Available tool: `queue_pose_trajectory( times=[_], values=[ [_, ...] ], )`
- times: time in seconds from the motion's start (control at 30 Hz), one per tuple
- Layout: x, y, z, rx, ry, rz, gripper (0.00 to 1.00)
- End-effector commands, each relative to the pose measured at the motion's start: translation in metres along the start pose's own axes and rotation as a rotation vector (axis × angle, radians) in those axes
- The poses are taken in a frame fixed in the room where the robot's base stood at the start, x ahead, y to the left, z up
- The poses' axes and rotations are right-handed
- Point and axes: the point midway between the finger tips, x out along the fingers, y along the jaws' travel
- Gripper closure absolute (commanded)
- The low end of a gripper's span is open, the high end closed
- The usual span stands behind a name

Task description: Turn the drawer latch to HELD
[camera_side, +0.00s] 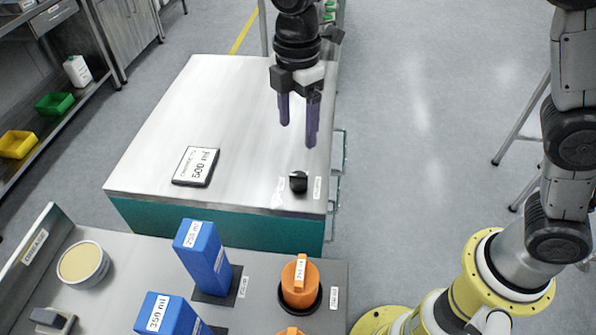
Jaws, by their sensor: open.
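The drawer latch looks to be the small black knob (299,182) on the steel top of the teal-sided cabinet (160,130), near its front right corner. Small white labels flank the knob, one on each side; their words are too small to read, and I cannot tell which setting the knob points to. My gripper (298,133) hangs above the cabinet top, fingers pointing down. Its two purple fingers are apart with nothing between them. It is above the knob in the picture and apart from it.
In front, a grey panel (130,262) carries blue 250 ml and 350 ml blocks (204,252), orange knobs (299,288) and a round beige-topped cup (83,263). The cabinet top's left and back are clear.

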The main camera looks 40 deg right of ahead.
Motion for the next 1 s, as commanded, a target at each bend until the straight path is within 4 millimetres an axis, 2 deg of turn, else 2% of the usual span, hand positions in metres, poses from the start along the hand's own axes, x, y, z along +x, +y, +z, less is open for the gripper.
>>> queue_pose_trajectory(
  times=[0.17,0.6,0.8,1.0],
  values=[
    [0.025,-0.001,0.001,0.002,-0.002,-0.005,0.22],
    [0.107,-0.001,0.002,0.003,-0.002,-0.004,0.22],
    [0.128,-0.001,0.001,0.004,0.0,-0.001,0.22],
    [0.134,-0.001,0.001,0.004,0.0,0.0,0.22]
  ],
)
